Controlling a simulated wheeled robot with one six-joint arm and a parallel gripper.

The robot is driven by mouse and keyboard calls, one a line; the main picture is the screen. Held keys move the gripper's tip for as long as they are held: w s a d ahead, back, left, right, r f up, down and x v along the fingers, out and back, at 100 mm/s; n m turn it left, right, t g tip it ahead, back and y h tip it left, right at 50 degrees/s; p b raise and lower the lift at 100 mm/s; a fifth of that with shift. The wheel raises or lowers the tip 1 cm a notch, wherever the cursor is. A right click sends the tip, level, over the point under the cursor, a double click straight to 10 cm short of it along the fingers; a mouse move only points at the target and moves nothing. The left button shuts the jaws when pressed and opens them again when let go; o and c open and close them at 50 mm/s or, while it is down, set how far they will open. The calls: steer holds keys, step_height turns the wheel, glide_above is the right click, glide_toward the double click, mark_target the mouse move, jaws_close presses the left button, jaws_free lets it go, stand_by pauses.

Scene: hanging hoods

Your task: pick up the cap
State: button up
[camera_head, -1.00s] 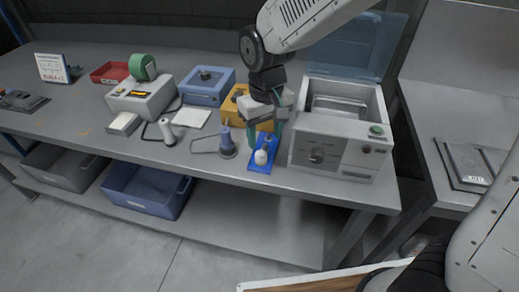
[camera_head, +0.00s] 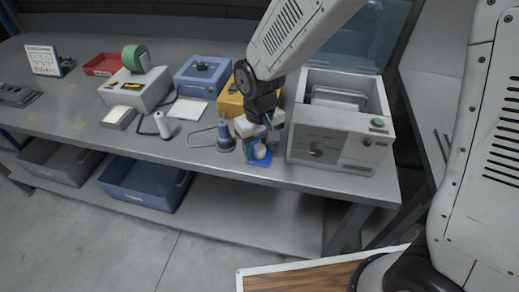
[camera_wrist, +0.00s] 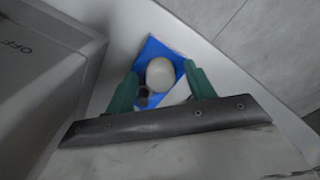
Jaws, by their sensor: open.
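A rounded white piece (camera_wrist: 160,73) stands on a blue mat (camera_wrist: 154,47) in the wrist view; it may be the cap, but I cannot tell for sure. A small dark part (camera_wrist: 143,95) and another pale part (camera_wrist: 178,93) lie just nearer to my wrist. My gripper (camera_wrist: 161,80) is open, with one green finger on each side of these things and no clear contact. In the head view, my gripper (camera_head: 260,142) points down over the blue mat (camera_head: 258,162) and hides much of it. The white piece (camera_head: 260,151) shows just below the fingers.
A grey lab machine (camera_head: 340,145) stands close to the right of my gripper. A blue-grey soldering-type tool (camera_head: 225,137) stands close to its left. A yellow box (camera_head: 231,102) is behind. The bench's front edge is near the mat.

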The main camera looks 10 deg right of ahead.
mark_target(259, 147)
steer(key=c, duration=1)
steer(key=shift+r, duration=0.15)
steer(key=shift+r, duration=0.55)
step_height(259, 147, up, 2)
steer(key=shift+r, duration=0.25)
steer(key=s, duration=1)
steer(key=s+r, duration=0.1)
steer(key=s, duration=0.5)
steer(key=shift+d+r, duration=0.1)
steer(key=shift+d, duration=0.15)
